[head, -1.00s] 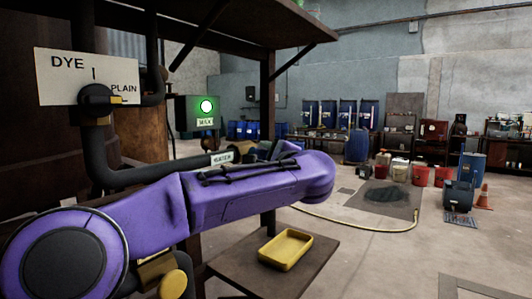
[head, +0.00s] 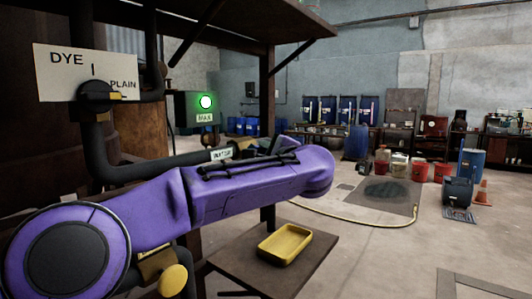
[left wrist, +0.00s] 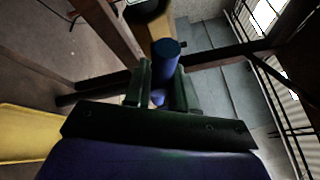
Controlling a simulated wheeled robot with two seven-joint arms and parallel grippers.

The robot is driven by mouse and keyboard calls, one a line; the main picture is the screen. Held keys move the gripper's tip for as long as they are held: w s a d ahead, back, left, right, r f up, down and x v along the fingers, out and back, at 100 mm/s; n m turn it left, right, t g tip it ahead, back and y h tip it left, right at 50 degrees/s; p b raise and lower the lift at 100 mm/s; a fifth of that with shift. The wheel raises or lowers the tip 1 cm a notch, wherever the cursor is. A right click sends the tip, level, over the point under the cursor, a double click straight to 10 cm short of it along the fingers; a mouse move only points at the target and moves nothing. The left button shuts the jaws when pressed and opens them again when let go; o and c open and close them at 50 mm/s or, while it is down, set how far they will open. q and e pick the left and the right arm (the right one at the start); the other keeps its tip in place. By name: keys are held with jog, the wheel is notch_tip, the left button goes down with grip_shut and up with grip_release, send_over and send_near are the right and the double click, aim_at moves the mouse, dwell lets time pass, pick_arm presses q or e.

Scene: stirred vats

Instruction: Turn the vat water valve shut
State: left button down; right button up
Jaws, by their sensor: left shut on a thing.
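The WATER label (head: 222,154) sits on a dark pipe (head: 165,164) beyond my purple left arm. The arm hides most of the water valve in the head view. In the left wrist view, my left gripper (left wrist: 163,82) has its two dark fingers on either side of a blue round-ended piece (left wrist: 166,48), which seems to be the valve's handle. The gripper is shut on it. How far the valve is turned cannot be told. My right gripper is not in view.
A DYE/PLAIN plate (head: 85,72) is at the left. A box with a lit green lamp (head: 205,102) and a MAX label stands behind the pipe. A yellow tray (head: 284,245) lies on a low brown table (head: 245,272). The floor to the right is mostly open, with a yellow hose (head: 345,219).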

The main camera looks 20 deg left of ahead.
pick_arm(q)
jog(key=shift+m+g+p, duration=0.5)
jog(key=shift+m+p, duration=0.1)
jog(key=shift+m, duration=0.1)
jog(key=shift+m+g+h+p, duration=0.4)
jog(key=shift+m+p, duration=0.3)
jog(key=shift+p, duration=0.05)
jog(key=m+g+p, duration=0.1)
jog(key=m+p, duration=0.1)
jog(key=p, duration=0.1)
jog(key=shift+r+g+p, duration=0.1)
jog(key=shift+g+p, duration=0.2)
jog(key=m+g+p, duration=0.1)
jog(key=m+p, duration=0.2)
jog(key=p, duration=0.2)
jog(key=shift+g, duration=0.4)
jog(key=shift+d+f+m+g+p, duration=0.15)
jog(key=shift+m+g+p, duration=0.7)
jog(key=shift+p, duration=1.55)
jog(key=shift+f, duration=0.15)
